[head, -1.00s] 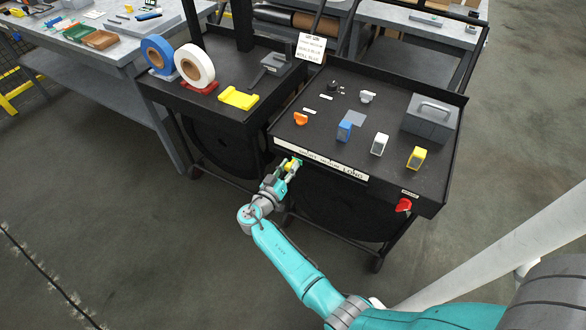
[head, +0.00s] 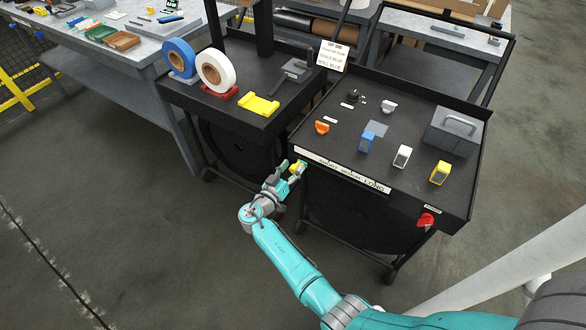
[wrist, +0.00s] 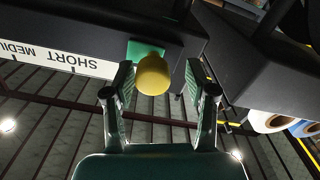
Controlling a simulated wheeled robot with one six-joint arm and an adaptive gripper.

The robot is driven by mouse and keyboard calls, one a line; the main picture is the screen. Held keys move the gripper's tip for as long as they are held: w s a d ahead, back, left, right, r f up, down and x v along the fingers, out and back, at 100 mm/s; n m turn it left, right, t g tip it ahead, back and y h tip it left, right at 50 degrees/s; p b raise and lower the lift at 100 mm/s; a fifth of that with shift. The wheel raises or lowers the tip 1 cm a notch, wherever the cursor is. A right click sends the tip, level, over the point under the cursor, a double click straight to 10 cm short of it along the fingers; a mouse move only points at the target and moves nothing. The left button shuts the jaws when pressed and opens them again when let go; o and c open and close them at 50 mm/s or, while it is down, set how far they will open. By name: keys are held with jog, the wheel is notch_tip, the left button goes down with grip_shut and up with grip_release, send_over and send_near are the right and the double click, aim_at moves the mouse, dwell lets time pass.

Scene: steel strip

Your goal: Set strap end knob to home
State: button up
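The yellow knob (wrist: 153,75) sits on a green plate (wrist: 146,50) at the front edge of the cart. In the wrist view it is just past the SHORT end of the white label strip (wrist: 60,55). The strip, reading SHORT, MEDIUM, LONG, also shows in the head view (head: 342,171). My gripper (wrist: 160,88) is open, one finger on each side of the knob, with gaps visible between fingers and knob. In the head view my gripper (head: 294,172) is at the strip's left end and partly hides the knob.
The cart top (head: 330,140) carries orange, blue, white and yellow pieces and a grey handled box (head: 453,131). A red knob (head: 425,220) is at its front right. A second cart with tape rolls (head: 214,71) stands to the left. The floor in front is clear.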

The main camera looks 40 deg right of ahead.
jog(key=shift+s, duration=0.1)
jog(key=v, duration=1.2)
dwell(0.4)
